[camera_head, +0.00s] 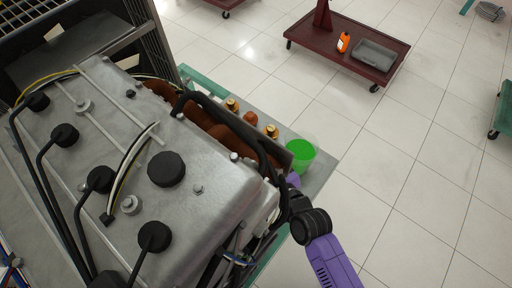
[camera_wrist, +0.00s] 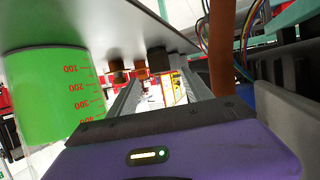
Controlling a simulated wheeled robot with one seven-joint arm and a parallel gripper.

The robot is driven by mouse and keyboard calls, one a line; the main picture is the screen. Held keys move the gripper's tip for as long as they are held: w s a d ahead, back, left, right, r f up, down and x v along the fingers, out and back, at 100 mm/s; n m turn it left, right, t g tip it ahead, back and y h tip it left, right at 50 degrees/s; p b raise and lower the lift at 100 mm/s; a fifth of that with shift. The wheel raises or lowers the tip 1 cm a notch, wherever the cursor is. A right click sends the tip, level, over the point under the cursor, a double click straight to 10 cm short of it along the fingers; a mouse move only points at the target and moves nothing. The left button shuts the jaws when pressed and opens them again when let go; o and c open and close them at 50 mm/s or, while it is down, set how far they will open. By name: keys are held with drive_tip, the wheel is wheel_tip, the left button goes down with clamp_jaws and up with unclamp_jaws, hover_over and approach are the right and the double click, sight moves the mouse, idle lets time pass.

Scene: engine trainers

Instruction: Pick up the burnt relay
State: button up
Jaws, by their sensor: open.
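Three small brown and brass parts stand in a row on the grey bench top (camera_head: 322,160) behind the engine: a near one (camera_head: 271,131), a reddish middle one (camera_head: 250,118) and a far one (camera_head: 232,104). I cannot tell which, if any, is the burnt relay. The wrist view appears upside down; small parts project from the grey surface there, including a dark block (camera_wrist: 157,61) and a brown one (camera_wrist: 118,72). My gripper (camera_wrist: 163,88) is open, with its fingers pointing toward these parts and nothing visibly held. In the head view the engine mostly hides it.
A green beaker (camera_head: 301,156) stands on the bench close beside my gripper; it also shows in the wrist view (camera_wrist: 45,85). The grey engine (camera_head: 170,200) with black hoses is close on the other side. A dark red cart (camera_head: 345,45) stands farther off on open tiled floor.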

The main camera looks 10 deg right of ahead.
sight(251, 150)
drive_tip(key=shift+w+a+f, duration=0.1)
drive_tip(key=shift+w, duration=0.25)
drive_tip(key=shift+x, duration=3.5)
clamp_jaws()
drive_tip(key=shift+r, duration=0.3)
